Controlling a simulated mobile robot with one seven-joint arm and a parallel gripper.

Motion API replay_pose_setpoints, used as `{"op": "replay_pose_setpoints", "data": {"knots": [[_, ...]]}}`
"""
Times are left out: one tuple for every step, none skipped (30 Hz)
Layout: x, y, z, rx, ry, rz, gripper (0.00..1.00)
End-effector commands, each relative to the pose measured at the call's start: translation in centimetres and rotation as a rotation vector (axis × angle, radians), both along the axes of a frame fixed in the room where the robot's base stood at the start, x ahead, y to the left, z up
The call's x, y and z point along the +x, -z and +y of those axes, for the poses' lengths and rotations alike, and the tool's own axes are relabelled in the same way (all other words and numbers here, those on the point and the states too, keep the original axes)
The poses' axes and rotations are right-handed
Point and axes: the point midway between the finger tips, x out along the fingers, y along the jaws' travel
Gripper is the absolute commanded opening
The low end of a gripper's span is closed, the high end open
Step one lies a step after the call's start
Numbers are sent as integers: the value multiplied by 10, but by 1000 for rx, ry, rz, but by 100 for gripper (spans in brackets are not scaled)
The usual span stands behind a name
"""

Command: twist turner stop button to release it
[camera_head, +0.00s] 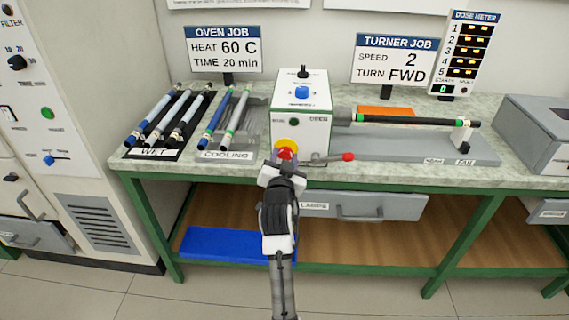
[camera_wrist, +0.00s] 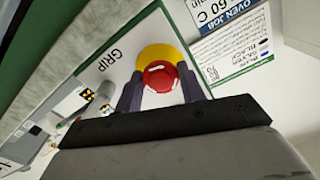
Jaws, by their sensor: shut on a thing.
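The turner (camera_head: 301,106) is a white box on the bench, with a black lever on top and a blue knob on its upper face. Its stop button (camera_wrist: 161,79) is a red round knob on a yellow disc, facing me in the wrist view. In the head view the red button (camera_head: 285,154) shows just above my gripper, partly covered by it. My gripper (camera_wrist: 163,92) has one dark finger on each side of the red button and is shut on it. The button's far rim shows between the fingers. Whether it is pressed in or out I cannot tell.
A lever with a red ball (camera_head: 347,157) sticks out right of the button. A rod (camera_head: 410,120) extends right from the turner over a grey bed. Several rods lie on the WET rack (camera_head: 150,154) and the COOLING rack (camera_head: 225,155). Signs stand behind.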

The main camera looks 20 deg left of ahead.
Motion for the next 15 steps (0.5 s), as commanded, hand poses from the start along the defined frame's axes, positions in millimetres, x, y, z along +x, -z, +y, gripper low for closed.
{"op": "replay_pose_setpoints", "data": {"knots": [[1,-1,0,21,0,2,16],[1,-1,0,35,0,5,16],[1,-1,1,47,0,9,16],[1,-1,0,58,0,12,16],[1,-1,1,67,0,15,16],[1,-2,1,75,0,17,16],[1,-2,1,81,0,19,16],[1,-2,1,87,0,20,16],[1,-2,1,93,0,22,16],[1,-2,1,95,0,23,16],[1,-2,1,98,0,24,16],[1,-2,1,100,0,24,16],[1,-2,1,101,0,24,16],[1,-2,1,102,0,25,16],[1,-2,1,102,0,25,16]]}}
